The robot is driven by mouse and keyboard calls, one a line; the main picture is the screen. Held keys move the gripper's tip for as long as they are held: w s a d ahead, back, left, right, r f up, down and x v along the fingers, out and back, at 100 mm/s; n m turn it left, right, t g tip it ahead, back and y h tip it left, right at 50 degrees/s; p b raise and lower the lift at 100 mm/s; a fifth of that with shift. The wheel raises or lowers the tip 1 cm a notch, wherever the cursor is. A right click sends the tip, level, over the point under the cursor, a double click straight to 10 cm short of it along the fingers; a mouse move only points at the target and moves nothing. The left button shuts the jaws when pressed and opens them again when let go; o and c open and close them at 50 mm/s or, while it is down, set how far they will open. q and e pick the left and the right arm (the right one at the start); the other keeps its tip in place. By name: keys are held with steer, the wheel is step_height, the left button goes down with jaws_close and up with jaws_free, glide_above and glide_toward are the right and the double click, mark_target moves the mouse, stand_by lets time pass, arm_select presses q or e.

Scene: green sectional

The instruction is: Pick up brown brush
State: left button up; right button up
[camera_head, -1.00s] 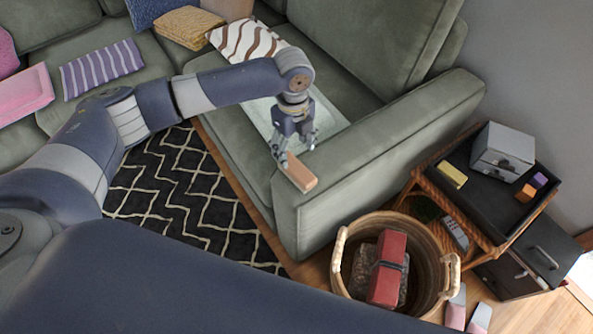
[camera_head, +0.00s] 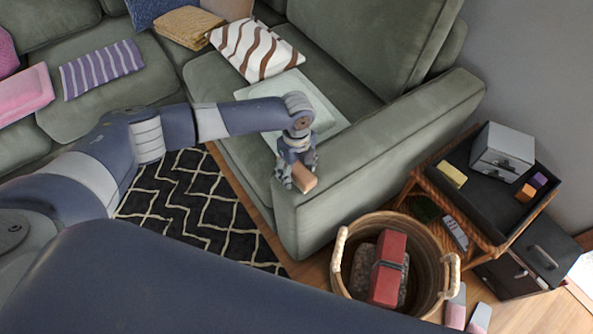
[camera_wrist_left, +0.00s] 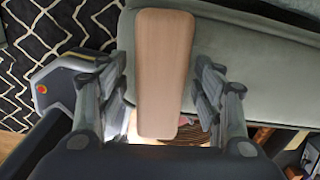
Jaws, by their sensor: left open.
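The brown brush (camera_head: 304,179) lies on the front end of the green sofa's armrest, partly hidden by my gripper in the head view. In the left wrist view the brush (camera_wrist_left: 163,70) shows as a long, smooth, light-brown block with rounded corners. My left gripper (camera_head: 296,183) is over the armrest end, right at the brush. In the left wrist view its fingers (camera_wrist_left: 165,105) are open, one on each side of the brush, with a gap visible on both sides. My right gripper is not in view.
The sofa armrest (camera_head: 390,135) runs back to the right. A wicker basket (camera_head: 437,238) holding a red item (camera_head: 388,265) stands on the floor below. A side table with a dark tray (camera_head: 480,195) is at the right. A patterned rug (camera_head: 185,205) lies left of the armrest.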

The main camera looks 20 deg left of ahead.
mark_target(295, 171)
arm_select(q)
steer(key=c, duration=1.2)
steer(key=shift+r, duration=0.15)
steer(key=shift+r, duration=0.25)
steer(key=r, duration=0.1)
steer(key=s+r, duration=0.1)
steer(key=shift+s+r, duration=0.1)
steer(key=shift+r, duration=0.3)
steer(key=s, duration=0.5)
steer(key=s+r, duration=0.1)
steer(key=s, duration=0.4)
steer(key=s+d, duration=0.1)
steer(key=s, duration=0.3)
steer(key=shift+s+r, duration=0.25)
steer(key=shift+s, duration=0.15)
